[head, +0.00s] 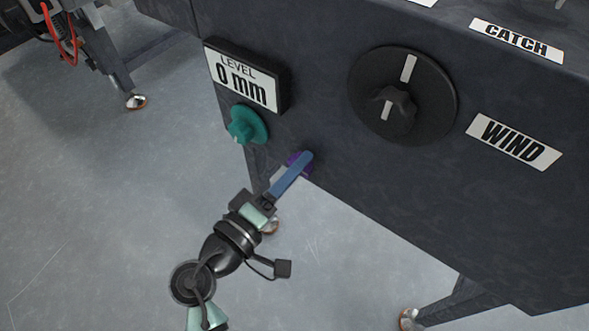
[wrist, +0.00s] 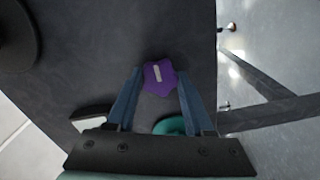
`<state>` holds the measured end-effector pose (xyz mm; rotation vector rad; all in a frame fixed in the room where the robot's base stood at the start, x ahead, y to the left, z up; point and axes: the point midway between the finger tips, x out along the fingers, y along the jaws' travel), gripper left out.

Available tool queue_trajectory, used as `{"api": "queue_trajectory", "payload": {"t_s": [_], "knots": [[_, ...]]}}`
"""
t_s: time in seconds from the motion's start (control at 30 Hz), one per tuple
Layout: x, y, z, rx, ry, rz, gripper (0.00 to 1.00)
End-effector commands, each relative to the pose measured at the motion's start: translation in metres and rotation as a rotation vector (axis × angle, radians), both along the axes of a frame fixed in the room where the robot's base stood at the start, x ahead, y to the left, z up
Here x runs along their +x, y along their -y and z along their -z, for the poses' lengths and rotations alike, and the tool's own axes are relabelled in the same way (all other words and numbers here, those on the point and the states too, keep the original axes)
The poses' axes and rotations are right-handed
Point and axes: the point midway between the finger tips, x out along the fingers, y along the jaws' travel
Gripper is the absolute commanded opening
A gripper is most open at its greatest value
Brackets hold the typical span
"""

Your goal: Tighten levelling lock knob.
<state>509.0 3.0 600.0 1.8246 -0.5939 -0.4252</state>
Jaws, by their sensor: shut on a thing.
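The purple knob (wrist: 165,83), low on the dark panel, bears a pale pointer mark, nearly upright and slightly tilted in the wrist view. In the head view the purple knob (head: 308,168) is mostly hidden behind my blue fingers. My gripper (head: 305,157) is shut on the purple knob, with one finger on each side of it; this also shows in the wrist view (wrist: 158,75). A teal knob (head: 245,124) sits up and left of the purple one, below a display (head: 241,80) reading "LEVEL 0 mm".
A large black dial (head: 431,97) with a white mark is up and right of my gripper. Labels "WIND" (head: 514,141) and "CATCH" (head: 517,40) are further right. The machine's legs (head: 460,301) stand below the panel. The floor (head: 130,200) at left is clear.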

Motion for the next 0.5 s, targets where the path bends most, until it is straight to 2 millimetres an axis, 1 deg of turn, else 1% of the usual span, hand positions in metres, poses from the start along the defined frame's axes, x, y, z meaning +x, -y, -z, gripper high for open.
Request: {"api": "queue_trajectory", "payload": {"t_s": [0.33, 0.37, 0.4, 0.5], "knots": [[-0.0003, -0.0010, 0.0009, 0.008, 0.001, -0.001, 0.00], [-0.0003, -0.0010, 0.0009, 0.008, 0.001, -0.001, 0.58], [-0.0003, -0.0010, 0.0009, 0.008, 0.001, -0.002, 0.65], [-0.0002, -0.0007, 0.0007, 0.007, 0.001, -0.001, 0.82]]}}
